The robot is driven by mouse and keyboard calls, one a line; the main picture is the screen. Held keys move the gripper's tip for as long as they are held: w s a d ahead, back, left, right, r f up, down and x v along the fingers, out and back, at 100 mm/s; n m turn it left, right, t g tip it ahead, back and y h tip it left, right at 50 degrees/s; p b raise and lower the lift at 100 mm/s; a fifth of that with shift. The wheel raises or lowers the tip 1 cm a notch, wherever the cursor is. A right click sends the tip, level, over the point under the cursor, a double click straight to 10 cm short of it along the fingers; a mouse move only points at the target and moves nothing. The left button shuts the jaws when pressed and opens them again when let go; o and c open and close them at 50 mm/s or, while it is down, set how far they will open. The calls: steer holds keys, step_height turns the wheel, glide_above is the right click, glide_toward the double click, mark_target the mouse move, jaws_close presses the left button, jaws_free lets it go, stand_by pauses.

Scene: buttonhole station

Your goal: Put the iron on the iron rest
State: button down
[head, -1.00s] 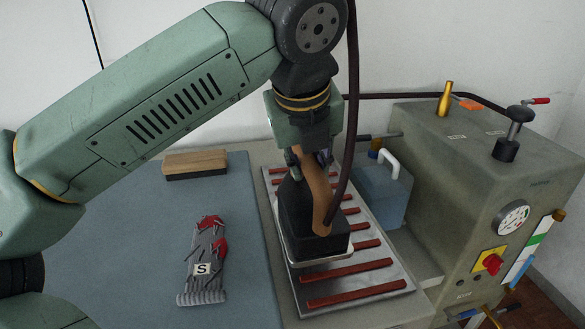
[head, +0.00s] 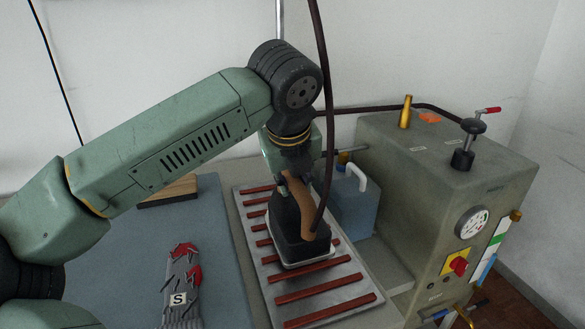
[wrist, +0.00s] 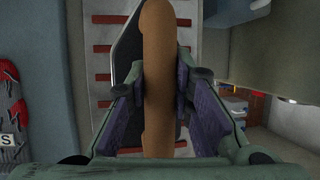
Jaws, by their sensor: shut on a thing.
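The iron (head: 297,232) has a dark body, a pale metal soleplate edge and a brown handle (wrist: 157,80). In the head view it is upright over the iron rest (head: 356,306), a metal plate with several red-brown bars. The soleplate looks on or just above the bars; I cannot tell if it touches. My gripper (wrist: 158,82) is shut on the iron's handle, one finger on each side, in the wrist view. In the head view my wrist hides the upper handle and fingertips.
A grey-green steam generator (head: 440,170) with gauge and knobs stands right of the rest. A blue box (head: 352,208) with a white handle sits between them. Left are a blue-grey pad (head: 222,265), a grey-and-red striped piece (head: 182,285) marked S and a wooden block (head: 168,190). A dark hose rises from the iron.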

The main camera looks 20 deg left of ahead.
steer(key=shift+f, duration=0.35)
steer(key=shift+f, duration=0.15)
steer(key=c, duration=1.4)
jaws_free()
steer(key=shift+f, duration=0.1)
steer(key=shift+s, duration=0.1)
steer(key=shift+r, duration=0.45)
steer(key=p+v, duration=0.4)
steer(key=v, duration=0.7)
steer(key=shift+s+r+p, duration=0.2)
steer(key=shift+p, duration=0.1)
